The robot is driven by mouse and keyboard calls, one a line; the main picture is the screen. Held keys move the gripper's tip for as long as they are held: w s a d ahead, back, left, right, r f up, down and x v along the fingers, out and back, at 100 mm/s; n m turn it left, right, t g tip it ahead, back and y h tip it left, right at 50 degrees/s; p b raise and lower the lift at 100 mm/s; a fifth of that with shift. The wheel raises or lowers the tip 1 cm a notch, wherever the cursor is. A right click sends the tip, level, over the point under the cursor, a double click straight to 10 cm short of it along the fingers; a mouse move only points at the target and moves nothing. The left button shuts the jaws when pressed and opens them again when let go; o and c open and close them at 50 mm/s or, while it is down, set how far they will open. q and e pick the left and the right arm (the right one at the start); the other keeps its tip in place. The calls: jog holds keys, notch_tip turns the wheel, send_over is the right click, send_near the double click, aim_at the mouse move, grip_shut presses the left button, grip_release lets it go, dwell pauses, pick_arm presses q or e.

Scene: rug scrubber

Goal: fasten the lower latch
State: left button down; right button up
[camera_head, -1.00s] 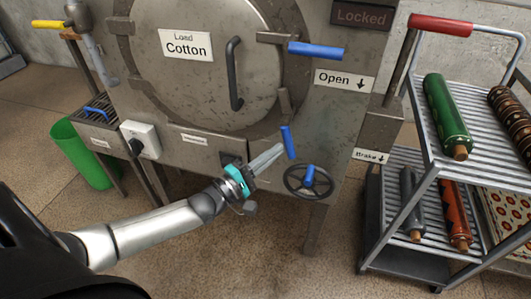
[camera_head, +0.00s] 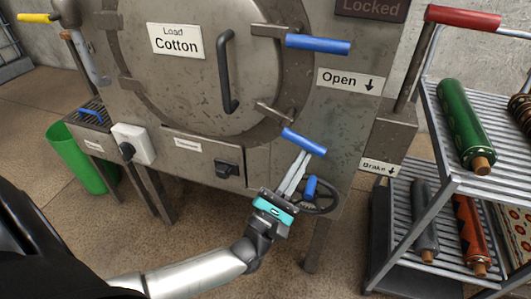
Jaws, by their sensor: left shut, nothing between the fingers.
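The lower latch has a blue handle (camera_head: 304,142) on the right edge of the round door (camera_head: 190,60). It slants down to the right, with its metal arm running up-left onto the door rim. The upper latch (camera_head: 318,45) has a blue handle and lies nearly level across the door edge. My left gripper (camera_head: 300,163) is shut and empty. Its fingertips point up and sit just under the lower handle, seemingly against its underside; I cannot tell if they touch. My right gripper is not in view.
A handwheel with a blue knob (camera_head: 310,188) is right behind my left gripper. A metal cart (camera_head: 470,185) with colored rolls stands to the right. A green bin (camera_head: 82,160) is at the left. A dark "Locked" sign (camera_head: 370,8) is above.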

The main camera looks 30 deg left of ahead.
aim_at(313, 150)
pick_arm(q)
jog(key=d+r+n+y, duration=0.1)
jog(key=r+n+y, duration=0.1)
jog(key=shift+w+d+n+t, duration=0.1)
jog(key=shift+d+n+t, duration=0.2)
jog(key=shift+d, duration=0.05)
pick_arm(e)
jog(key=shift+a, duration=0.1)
pick_arm(q)
jog(key=shift+r, duration=0.25)
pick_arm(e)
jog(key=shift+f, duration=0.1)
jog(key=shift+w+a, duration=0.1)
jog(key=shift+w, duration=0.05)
